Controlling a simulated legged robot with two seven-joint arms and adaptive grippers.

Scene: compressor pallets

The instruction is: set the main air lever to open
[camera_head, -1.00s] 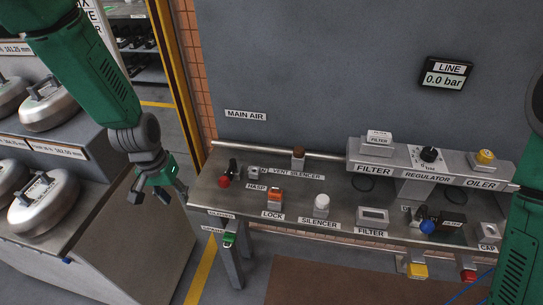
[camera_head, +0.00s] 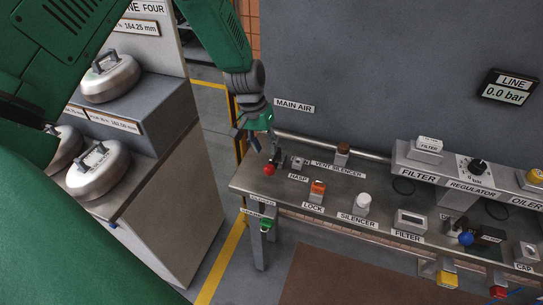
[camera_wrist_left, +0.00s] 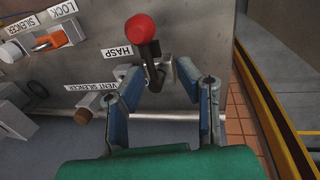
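The main air lever, a dark handle with a red ball knob (camera_head: 269,169), stands at the left end of the steel bench, below the MAIN AIR sign (camera_head: 294,105). The red knob also shows at the top of the left wrist view (camera_wrist_left: 140,29), with its dark lever coming down to a pivot. My left gripper (camera_head: 262,145) is over that end of the bench, close behind the knob. In the wrist view its two blue-padded fingers (camera_wrist_left: 163,85) are spread, with the lever's lower part between or just beyond the tips; contact cannot be told. My right gripper is not in view.
A hasp (camera_head: 298,163), an orange lock (camera_head: 318,188), a silencer (camera_head: 362,204) and a brown-topped vent silencer (camera_head: 343,152) stand close by on the bench. A pipe runs behind them. The line display (camera_head: 508,87) reads 0.0 bar.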

